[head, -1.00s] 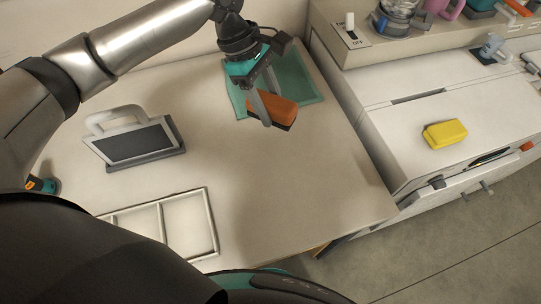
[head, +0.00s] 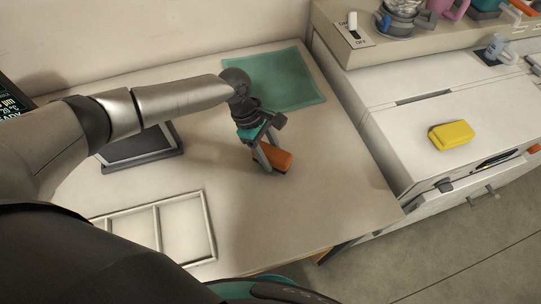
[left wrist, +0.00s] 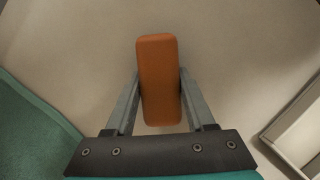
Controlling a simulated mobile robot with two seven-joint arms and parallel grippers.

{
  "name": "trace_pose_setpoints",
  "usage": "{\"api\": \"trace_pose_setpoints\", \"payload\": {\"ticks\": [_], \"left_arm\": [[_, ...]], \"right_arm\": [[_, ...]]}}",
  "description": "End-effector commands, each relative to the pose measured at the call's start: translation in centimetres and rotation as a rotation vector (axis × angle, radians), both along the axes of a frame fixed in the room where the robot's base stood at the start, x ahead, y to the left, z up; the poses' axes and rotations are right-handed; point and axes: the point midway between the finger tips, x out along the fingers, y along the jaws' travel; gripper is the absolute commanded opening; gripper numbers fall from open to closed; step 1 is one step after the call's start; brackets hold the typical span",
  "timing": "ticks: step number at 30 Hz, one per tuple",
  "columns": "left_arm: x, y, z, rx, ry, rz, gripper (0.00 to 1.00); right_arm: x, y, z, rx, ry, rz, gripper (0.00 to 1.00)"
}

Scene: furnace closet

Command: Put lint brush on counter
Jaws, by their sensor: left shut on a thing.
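The lint brush appears to be the orange block with a dark underside (head: 273,157) in the head view. My left gripper (head: 268,158) is shut on it, over the beige counter (head: 320,170). In the left wrist view the orange brush (left wrist: 159,75) sits upright between the two fingers, with its near end between them. I cannot tell whether its underside touches the counter. My right gripper is not in view.
A teal mat (head: 285,80) lies at the back of the counter. A yellow block (head: 452,135) sits on the white unit at right. The counter's right part is clear.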

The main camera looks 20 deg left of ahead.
Motion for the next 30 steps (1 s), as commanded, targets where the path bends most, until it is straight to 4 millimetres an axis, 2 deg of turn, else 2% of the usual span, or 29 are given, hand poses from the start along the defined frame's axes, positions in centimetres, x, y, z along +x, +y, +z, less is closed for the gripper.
{"api": "trace_pose_setpoints", "payload": {"ticks": [3, 13, 14, 15, 21, 30], "left_arm": [[0.0, 0.01, -1.0, 0.0, 0.0, -0.001, 0.1], [-0.03, -0.02, -1.17, 0.0, 0.0, 0.0, 0.1], [-0.03, -0.01, -1.17, 0.0, 0.0, -0.001, 0.57], [-0.02, -0.01, -1.15, 0.0, 0.0, -0.001, 0.61], [-0.02, 0.01, -1.14, 0.0, 0.0, -0.001, 0.84], [0.03, 0.05, -0.93, 0.001, -0.001, -0.001, 0.84]], "right_arm": [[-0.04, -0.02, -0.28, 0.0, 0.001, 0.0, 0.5], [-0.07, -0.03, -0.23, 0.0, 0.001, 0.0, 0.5], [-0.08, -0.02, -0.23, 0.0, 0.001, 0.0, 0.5], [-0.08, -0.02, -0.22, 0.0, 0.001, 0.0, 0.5], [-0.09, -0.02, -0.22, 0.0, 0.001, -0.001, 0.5], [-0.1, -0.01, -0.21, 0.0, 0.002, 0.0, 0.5]]}}
